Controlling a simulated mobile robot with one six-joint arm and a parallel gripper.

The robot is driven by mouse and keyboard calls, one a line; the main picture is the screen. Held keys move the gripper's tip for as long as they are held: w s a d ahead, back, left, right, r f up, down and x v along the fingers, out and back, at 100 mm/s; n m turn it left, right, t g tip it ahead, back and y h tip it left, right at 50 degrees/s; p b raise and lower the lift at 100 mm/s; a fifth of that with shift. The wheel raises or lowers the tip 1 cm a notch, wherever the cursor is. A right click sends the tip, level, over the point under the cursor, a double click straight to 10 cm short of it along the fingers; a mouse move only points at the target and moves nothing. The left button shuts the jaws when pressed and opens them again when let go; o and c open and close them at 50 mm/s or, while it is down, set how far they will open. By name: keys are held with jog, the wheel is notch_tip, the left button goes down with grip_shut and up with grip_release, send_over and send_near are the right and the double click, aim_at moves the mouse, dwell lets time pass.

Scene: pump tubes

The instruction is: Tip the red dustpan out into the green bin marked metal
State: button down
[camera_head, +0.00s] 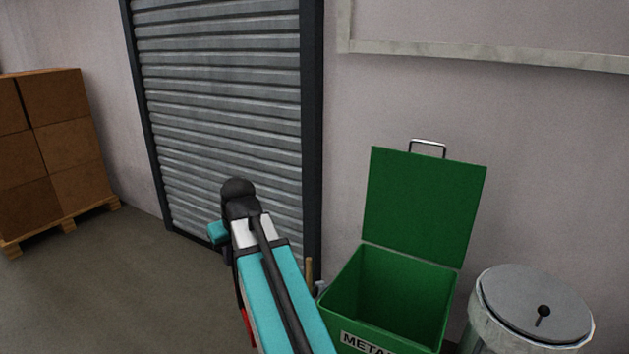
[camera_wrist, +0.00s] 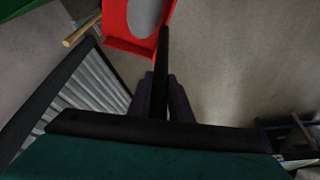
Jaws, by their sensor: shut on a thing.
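The red dustpan (camera_wrist: 117,38) shows at the top of the wrist view. Its black handle (camera_wrist: 165,65) runs down between the fingers of my gripper (camera_wrist: 165,95), which is shut on it. A grey oval patch (camera_wrist: 146,16) lies in the pan; I cannot tell what it is. In the head view only a red sliver of the dustpan (camera_head: 246,327) shows, left of my arm, and my gripper is hidden. The green bin (camera_head: 424,294), labelled METAL, stands right of my arm with its lid (camera_head: 424,205) raised against the wall. The dustpan is apart from the bin.
A round grey metal can (camera_head: 533,306) with a lid stands close to the bin's right. A wooden stick (camera_head: 309,272) stands beside the bin's left. A ribbed shutter (camera_head: 220,120) is behind my arm. Stacked cartons (camera_head: 45,145) stand on a pallet at left. The left floor is clear.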

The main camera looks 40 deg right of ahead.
jog(key=s+d+r+m+p, duration=0.1)
jog(key=s+d+r+p, duration=0.4)
jog(key=d+r+p, duration=0.3)
jog(key=s+d+r+p, duration=0.5)
jog(key=d+r+p, duration=0.3)
jog(key=d+p, duration=0.4)
jog(key=p, duration=0.3)
jog(key=shift+m+h+p, duration=0.3)
jog(key=shift+m, duration=0.1)
jog(key=shift+s+d, duration=0.1)
jog(key=shift+d, duration=0.1)
jog(key=shift+s+d+r+m+t+y, duration=0.5)
jog(key=shift+s+d+y, duration=1)
jog(key=shift+d, duration=1.9)
jog(key=shift+s+d+r+m+t+y, duration=0.2)
jog(key=shift+s+d+t+y, duration=0.7)
jog(key=shift+s+d, duration=1.75)
jog(key=s+d+f+t+y, duration=0.1)
jog(key=s+d+f+y, duration=0.1)
jog(key=d, duration=0.7)
jog(key=s+d+f+m+t+y, duration=0.1)
jog(key=s+d+f+t+y, duration=0.1)
jog(key=d+f, duration=0.4)
jog(key=shift+s+d+f+t+y, duration=0.25)
jog(key=shift+s+d+y, duration=0.55)
jog(key=shift+s+d, duration=0.6)
